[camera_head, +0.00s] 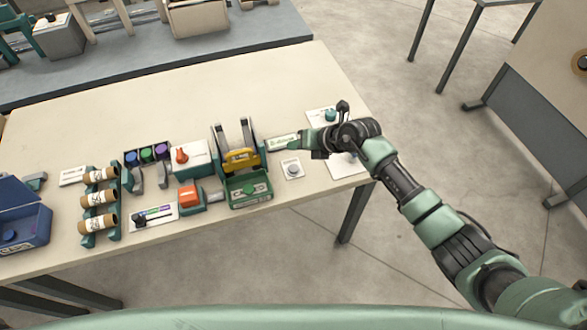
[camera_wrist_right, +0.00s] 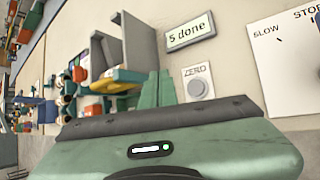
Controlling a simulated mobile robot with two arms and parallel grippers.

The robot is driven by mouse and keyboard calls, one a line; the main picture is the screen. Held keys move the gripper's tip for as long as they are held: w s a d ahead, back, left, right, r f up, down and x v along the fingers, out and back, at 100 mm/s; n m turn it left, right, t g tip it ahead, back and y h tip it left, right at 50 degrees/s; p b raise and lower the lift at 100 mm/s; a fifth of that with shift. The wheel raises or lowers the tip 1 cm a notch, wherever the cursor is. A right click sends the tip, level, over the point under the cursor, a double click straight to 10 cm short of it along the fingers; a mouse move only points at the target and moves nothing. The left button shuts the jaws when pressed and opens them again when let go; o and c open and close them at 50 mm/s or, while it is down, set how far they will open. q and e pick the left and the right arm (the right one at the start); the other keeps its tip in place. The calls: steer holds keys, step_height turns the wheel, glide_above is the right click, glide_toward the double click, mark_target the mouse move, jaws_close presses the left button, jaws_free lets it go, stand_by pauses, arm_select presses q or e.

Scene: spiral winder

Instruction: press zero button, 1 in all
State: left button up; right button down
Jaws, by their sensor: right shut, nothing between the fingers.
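The zero button is a round grey button (camera_head: 293,170) on a small white plate, right of the green tray on the table. In the right wrist view the grey button (camera_wrist_right: 198,88) sits under the word ZERO. My right gripper (camera_head: 301,144) is above the table by the "done" sign, behind the button in the head view. In the right wrist view its green fingers (camera_wrist_right: 158,90) are together and empty, just left of the ZERO plate. I cannot tell its exact height. My left gripper is not in view.
The "5 done" sign (camera_wrist_right: 190,37) stands behind the ZERO plate. A yellow and grey winder (camera_head: 240,158) with a green tray (camera_head: 248,190) is to the left. A SLOW/STOP panel (camera_wrist_right: 290,60) lies to the right.

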mark_target(296, 170)
step_height(296, 170, down, 7)
steer(key=b, duration=0.5)
steer(key=shift+f+b, duration=0.15)
steer(key=shift+b, duration=0.2)
steer(key=shift+f, duration=0.3)
stand_by(1.2)
steer(key=shift+f+b, duration=0.35)
steer(key=shift+b, duration=0.05)
steer(key=shift+f+b, duration=0.3)
steer(key=shift+f, duration=0.2)
stand_by(0.5)
steer(key=shift+r, duration=0.1)
steer(key=shift+r+p, duration=0.75)
steer(key=shift+p, duration=0.15)
